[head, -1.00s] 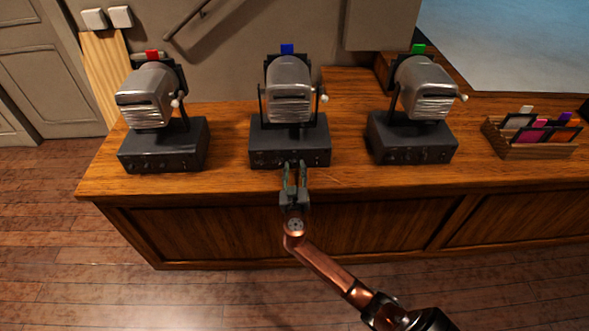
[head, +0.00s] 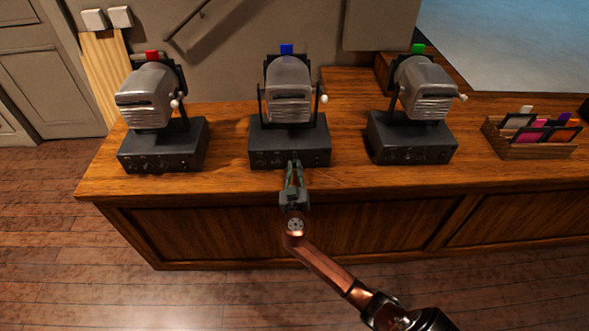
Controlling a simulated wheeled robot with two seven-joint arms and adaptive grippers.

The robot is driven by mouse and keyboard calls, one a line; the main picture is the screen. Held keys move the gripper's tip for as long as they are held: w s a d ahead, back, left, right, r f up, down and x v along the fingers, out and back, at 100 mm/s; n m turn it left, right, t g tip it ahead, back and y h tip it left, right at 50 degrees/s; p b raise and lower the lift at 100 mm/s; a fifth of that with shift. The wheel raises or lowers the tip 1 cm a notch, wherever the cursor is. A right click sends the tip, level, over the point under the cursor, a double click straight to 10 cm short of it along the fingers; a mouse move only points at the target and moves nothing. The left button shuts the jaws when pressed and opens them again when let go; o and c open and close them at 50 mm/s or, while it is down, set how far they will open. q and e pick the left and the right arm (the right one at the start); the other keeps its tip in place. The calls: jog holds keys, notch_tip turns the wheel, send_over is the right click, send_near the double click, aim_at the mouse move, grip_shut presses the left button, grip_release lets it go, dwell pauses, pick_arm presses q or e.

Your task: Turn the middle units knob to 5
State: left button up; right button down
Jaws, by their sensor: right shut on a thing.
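The middle unit (head: 290,141) is a dark box with a grey lamp (head: 289,92) and a blue tab (head: 286,49) on top. It stands on the wooden desk, with small knobs along its front panel. My right gripper (head: 294,165) reaches its front from below. Its fingers are close together at the panel, right of the panel's middle, shut on a knob that they hide. The knob's setting and the panel marks are too small to read. My left gripper is not in view.
A similar unit with a red tab (head: 152,55) stands to the left, and one with a green tab (head: 418,48) to the right. A wooden tray (head: 529,151) of coloured cards is at the far right. The desk (head: 228,177) is clear between the units.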

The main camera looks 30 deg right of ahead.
jog(key=shift+n, duration=0.3)
